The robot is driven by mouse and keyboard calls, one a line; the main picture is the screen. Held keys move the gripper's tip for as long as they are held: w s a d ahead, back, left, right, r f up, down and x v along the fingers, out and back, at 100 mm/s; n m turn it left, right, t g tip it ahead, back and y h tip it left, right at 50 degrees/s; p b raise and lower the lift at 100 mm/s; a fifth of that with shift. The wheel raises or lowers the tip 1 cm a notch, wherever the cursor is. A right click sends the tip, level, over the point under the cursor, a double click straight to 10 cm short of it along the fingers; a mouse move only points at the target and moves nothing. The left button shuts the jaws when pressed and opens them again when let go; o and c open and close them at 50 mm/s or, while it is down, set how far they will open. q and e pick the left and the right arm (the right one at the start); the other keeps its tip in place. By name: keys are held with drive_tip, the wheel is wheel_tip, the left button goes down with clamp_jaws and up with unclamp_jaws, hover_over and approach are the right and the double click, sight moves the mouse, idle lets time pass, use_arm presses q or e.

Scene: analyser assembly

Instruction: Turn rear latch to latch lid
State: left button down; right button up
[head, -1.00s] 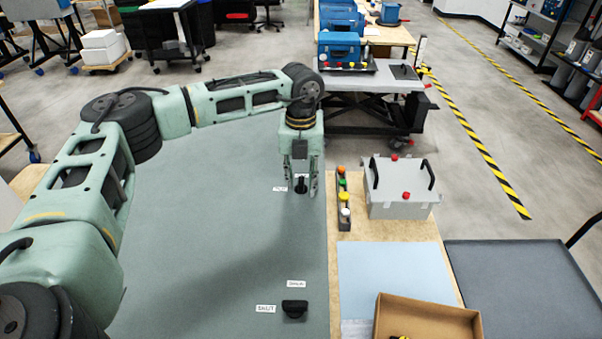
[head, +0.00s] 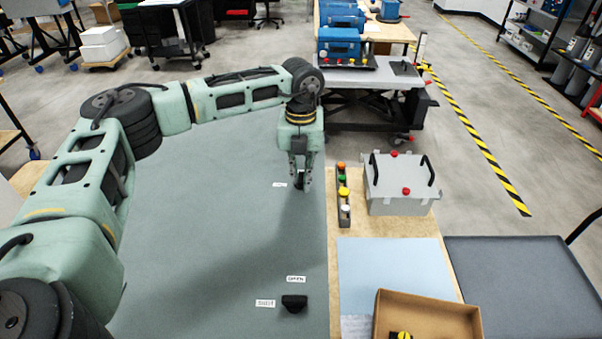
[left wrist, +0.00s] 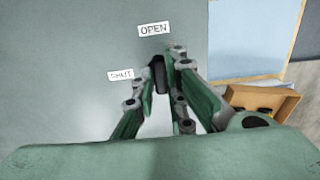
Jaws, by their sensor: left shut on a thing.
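My left gripper (head: 301,186) points down at the rear latch (head: 299,181), a small black knob on the large grey-green lid (head: 215,240). Its fingers are closed around the knob and hide most of it in the head view. In the left wrist view, the black rear latch (left wrist: 158,75) shows between the fingertips (left wrist: 161,78). An OPEN label (left wrist: 154,29) lies just beyond it and a SHUT label (left wrist: 121,74) to its left. The front latch (head: 294,303), another black knob, sits apart near the lid's lower edge. My right gripper is out of view.
A strip of coloured buttons (head: 343,195) and a grey box with black handles (head: 400,184) stand right of the lid. A cardboard box (head: 430,315) is at lower right. The lid around both latches is otherwise clear.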

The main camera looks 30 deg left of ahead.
use_arm(q)
drive_tip(key=m+b, duration=0.3)
drive_tip(key=m, duration=0.1)
drive_tip(key=shift+f, duration=0.15)
drive_tip(key=m+b, duration=0.3)
drive_tip(key=m, duration=0.2)
drive_tip(key=m+b, duration=0.1)
drive_tip(key=m, duration=0.3)
drive_tip(key=shift+m+b, duration=0.4)
drive_tip(key=m, duration=0.2)
drive_tip(key=shift+r+m+b, duration=0.2)
drive_tip(key=shift+m+b, duration=0.1)
drive_tip(key=shift+m, duration=0.6)
drive_tip(key=c, duration=1.8)
unclamp_jaws()
